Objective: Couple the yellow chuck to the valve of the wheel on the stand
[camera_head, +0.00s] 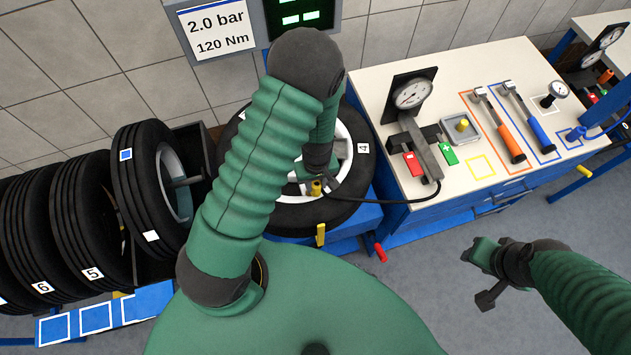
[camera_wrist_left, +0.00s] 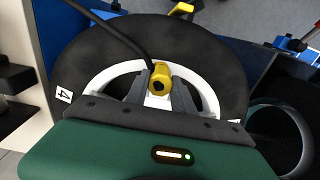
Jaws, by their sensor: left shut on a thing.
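The wheel (camera_head: 345,205) marked 4 lies flat on the blue stand (camera_head: 372,213); it also shows in the left wrist view (camera_wrist_left: 85,65). The yellow chuck (camera_head: 316,187), with a black hose (camera_head: 385,200), is over the wheel's rim area. My left gripper (camera_wrist_left: 166,90) is shut on the chuck (camera_wrist_left: 160,76), whose dark round opening faces the wrist camera. The valve cannot be made out; whether the chuck touches it is unclear. My right gripper (camera_head: 487,270) hangs over the floor, away from the wheel; its jaw opening is unclear.
A bench (camera_head: 465,75) at right holds a gauge (camera_head: 412,93), red and green buttons and an orange (camera_head: 505,138) and a blue wrench. Upright tires (camera_head: 85,225) stand in a rack at left. A yellow tab (camera_head: 320,235) and red handle (camera_head: 381,253) stick out near the stand.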

